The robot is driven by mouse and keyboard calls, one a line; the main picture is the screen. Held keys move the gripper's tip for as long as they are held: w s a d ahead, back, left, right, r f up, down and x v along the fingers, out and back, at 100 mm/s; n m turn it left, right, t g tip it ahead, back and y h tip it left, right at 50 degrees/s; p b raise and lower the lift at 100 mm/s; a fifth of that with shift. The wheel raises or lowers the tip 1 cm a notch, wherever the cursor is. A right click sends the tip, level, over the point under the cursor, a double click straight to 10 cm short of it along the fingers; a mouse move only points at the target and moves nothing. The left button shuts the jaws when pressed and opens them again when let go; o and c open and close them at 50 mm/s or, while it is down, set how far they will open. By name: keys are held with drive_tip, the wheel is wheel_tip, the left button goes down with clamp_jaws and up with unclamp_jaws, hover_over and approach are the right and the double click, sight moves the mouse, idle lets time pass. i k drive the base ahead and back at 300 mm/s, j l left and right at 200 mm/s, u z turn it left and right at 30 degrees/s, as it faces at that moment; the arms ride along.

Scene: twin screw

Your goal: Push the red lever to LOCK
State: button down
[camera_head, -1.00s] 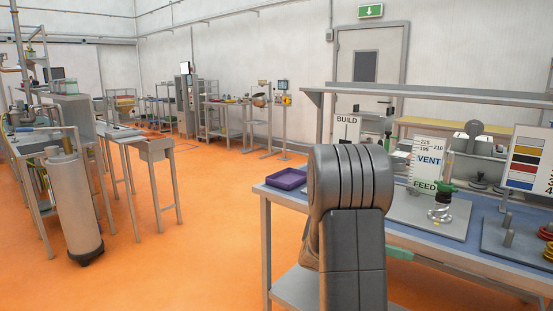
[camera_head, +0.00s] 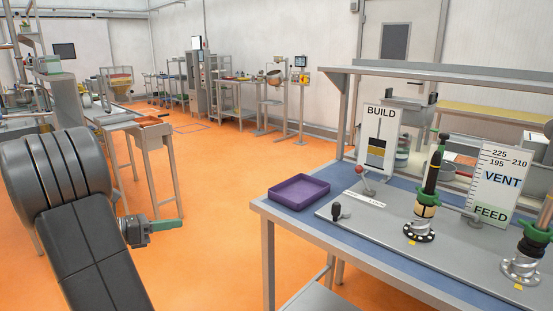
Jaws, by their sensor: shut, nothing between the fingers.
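A small red ball-topped lever (camera_head: 359,171) stands on the grey base plate (camera_head: 352,232) near the left end of the workbench, just in front of the BUILD sign. White label strips (camera_head: 364,199) lie on the plate beside it; their words are too small to read. My gripper (camera_head: 180,224), with green fingers, is shut and empty. It shows over the orange floor, left of the bench and well apart from the lever.
A purple tray (camera_head: 328,189) sits at the bench's left corner. A black knob (camera_head: 337,211) stands near the plate's front edge. Upright tool assemblies (camera_head: 425,207) and a VENT/FEED sign (camera_head: 499,185) stand to the right. The floor left of the bench is clear.

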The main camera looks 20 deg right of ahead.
sight(358, 169)
drive_tip(key=i+u, duration=0.1)
drive_tip(key=i, duration=0.6)
drive_tip(key=i+z, duration=0.15)
drive_tip(key=z, duration=0.3)
drive_tip(key=i+z, duration=0.15)
drive_tip(key=z, duration=0.3)
drive_tip(key=i+z, duration=0.15)
drive_tip(key=z, duration=0.25)
drive_tip(key=i+z, duration=0.5)
drive_tip(key=z, duration=0.15)
